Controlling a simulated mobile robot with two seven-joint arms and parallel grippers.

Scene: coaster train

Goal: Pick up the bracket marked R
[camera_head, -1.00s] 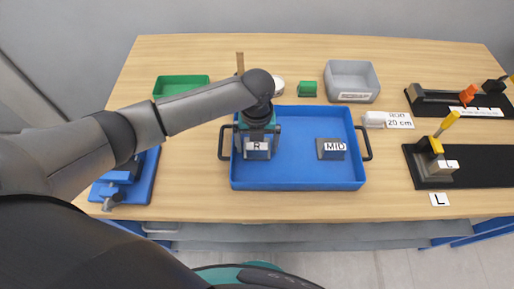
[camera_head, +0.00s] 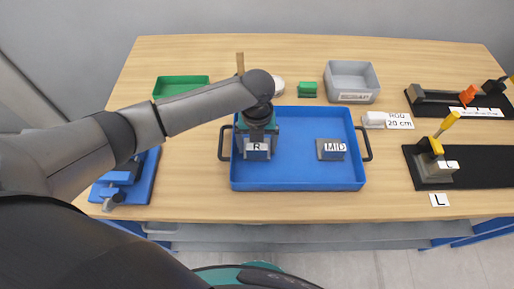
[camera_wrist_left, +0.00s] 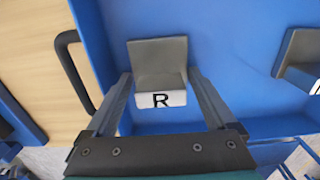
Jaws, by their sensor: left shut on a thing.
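The grey bracket marked R (camera_head: 257,147) is in the left part of the blue tray (camera_head: 297,183). In the left wrist view the bracket (camera_wrist_left: 158,72) shows its upright plate and a white label with a black R. My left gripper (camera_head: 257,142) comes down over it from above, and in the left wrist view its two fingers (camera_wrist_left: 160,92) are shut on the bracket's sides. I cannot tell whether the bracket touches the tray floor. My right gripper is not in view.
To the right, a black strip holds a grey bracket marked L (camera_head: 436,168) with a yellow-handled part. A grey bin (camera_head: 352,80) and a green tray (camera_head: 181,85) stand behind. A blue fixture (camera_head: 127,184) is at left. The tray has a black handle at each side.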

